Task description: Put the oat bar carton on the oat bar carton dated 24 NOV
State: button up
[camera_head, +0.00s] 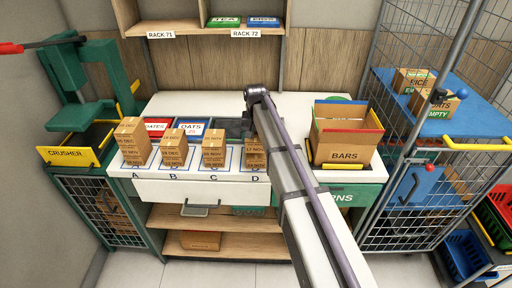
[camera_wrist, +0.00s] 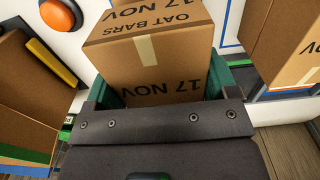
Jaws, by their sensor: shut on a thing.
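In the wrist view my gripper (camera_wrist: 162,84) has its green fingers on both sides of a brown oat bar carton (camera_wrist: 150,55) and is shut on it. Its print reads OAT BARS and 17 NOV, upside down in that view. In the head view, cartons stand over A (camera_head: 133,142), B (camera_head: 174,148) and C (camera_head: 213,149); their dates are too small to read surely. A carton at D (camera_head: 254,158) is partly hidden by my arm, which also hides my gripper there. Another carton (camera_wrist: 285,45) is at the right of the wrist view.
An open BARS box (camera_head: 345,145) stands right of D. The green crusher (camera_head: 75,85) is at the left, and a wire cage (camera_head: 415,150) at the right. Trays (camera_head: 193,124) lie behind the cartons. An orange button (camera_wrist: 60,14) shows in the wrist view.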

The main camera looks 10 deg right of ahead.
notch_tip(320, 180, down, 3)
jog(key=shift+r+b, duration=0.1)
jog(key=shift+b, duration=0.55)
jog(key=shift+r, duration=0.2)
jog(key=shift+f, duration=0.2)
jog(key=o, duration=0.9)
jog(key=shift+r, duration=0.1)
notch_tip(320, 180, up, 12)
jog(key=p, duration=1.2)
jog(key=shift+r+p, duration=0.25)
jog(key=shift+p, duration=0.15)
jog(key=s+n, duration=0.3)
jog(key=s, duration=2.6)
notch_tip(320, 180, down, 7)
jog(key=b, duration=0.7)
jog(key=shift+d+f, duration=0.1)
jog(key=shift+f, duration=0.1)
